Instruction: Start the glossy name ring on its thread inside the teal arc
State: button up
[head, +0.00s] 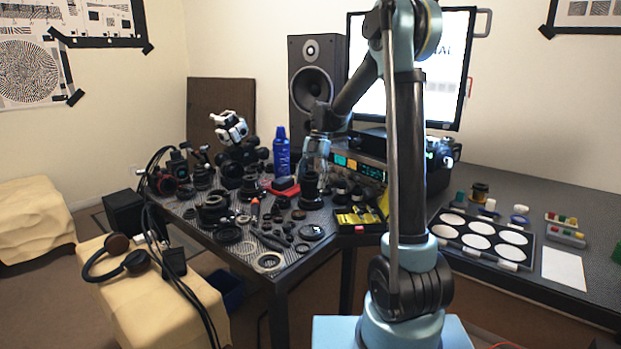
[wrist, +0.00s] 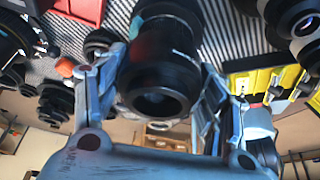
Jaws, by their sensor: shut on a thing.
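In the wrist view a black lens barrel (wrist: 168,45) stands between the two fingers of my gripper (wrist: 160,90), with small pale lettering on its side. A glossy dark ring (wrist: 158,104) sits at the barrel's near end, between the fingertips; I take it for the name ring. I cannot tell whether it is seated or tilted on the thread. A teal patch (wrist: 137,24) shows on the barrel's upper left; whether it is the teal arc is unclear. In the head view my gripper (head: 317,160) points down just above the upright black lens (head: 310,187).
Many dark lens parts and rings crowd the perforated table around the lens. A blue bottle (head: 281,151) stands behind it. A yellow tray (head: 357,219) lies to its right. A black tray with white discs (head: 482,239) lies on the right-hand bench.

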jog(key=shift+f, duration=1.15)
jog(key=shift+f, duration=0.4)
dwell(1.8)
jog(key=o, duration=1.1)
jog(key=shift+d, duration=0.1)
jog(key=shift+o, duration=0.2)
